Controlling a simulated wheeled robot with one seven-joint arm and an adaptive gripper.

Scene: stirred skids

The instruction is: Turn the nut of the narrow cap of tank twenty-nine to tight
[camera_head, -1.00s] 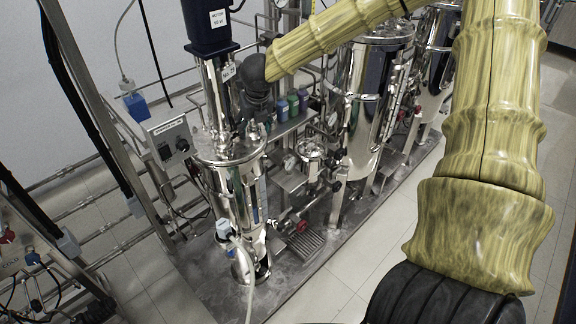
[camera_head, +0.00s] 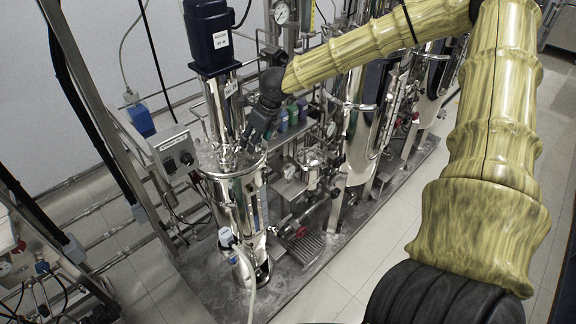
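A narrow polished steel tank (camera_head: 238,199) stands on the skid left of the middle, with a dark blue motor (camera_head: 210,38) above it. Its flanged cap (camera_head: 222,165) carries fittings and rods. Tags are too small to read, so I cannot tell whether this is tank twenty-nine. My arm reaches in from the upper right. My dark gripper (camera_head: 252,140) points down over the right side of the cap, close to its fittings. I cannot tell whether it touches anything or how far its fingers are apart. I cannot make out the nut; it is too small or hidden by the gripper.
Wider steel tanks (camera_head: 358,125) stand to the right on the same skid. Colored bottles (camera_head: 293,113) sit on a shelf behind my gripper. A grey control box (camera_head: 175,152) and frame posts are at left. Open tiled floor (camera_head: 385,225) lies at the right.

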